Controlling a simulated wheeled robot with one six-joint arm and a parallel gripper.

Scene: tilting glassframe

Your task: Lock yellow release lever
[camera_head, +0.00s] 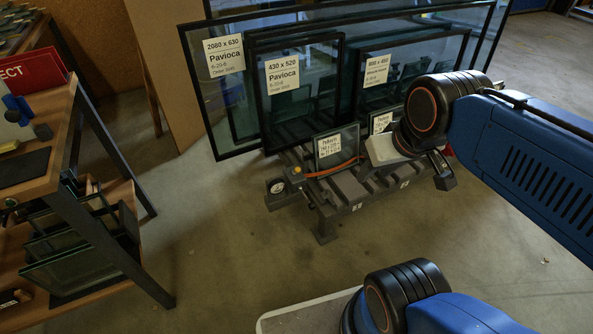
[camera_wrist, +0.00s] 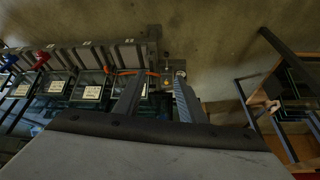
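A small yellow knob (camera_head: 297,170), which looks like the release lever, sits at the left front corner of the dark glass frame rack (camera_head: 357,204). A round gauge (camera_head: 276,187) is beside it, and an orange curved strip (camera_head: 333,169) runs to its right. In the wrist view the gauge (camera_wrist: 181,75) and orange strip (camera_wrist: 135,72) show beyond my fingers; the lever is too small there to read its position. My gripper (camera_wrist: 157,82) is open, its fingers apart with nothing between them. In the head view my gripper (camera_head: 443,174) is right of the lever, clear of it.
Several framed glass panes with labels stand on the rack, including a large pane (camera_head: 222,105) and a small one (camera_head: 336,150). A wooden workbench (camera_head: 45,182) with glass panes on its shelf stands left. Bare floor (camera_head: 215,240) lies between bench and rack.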

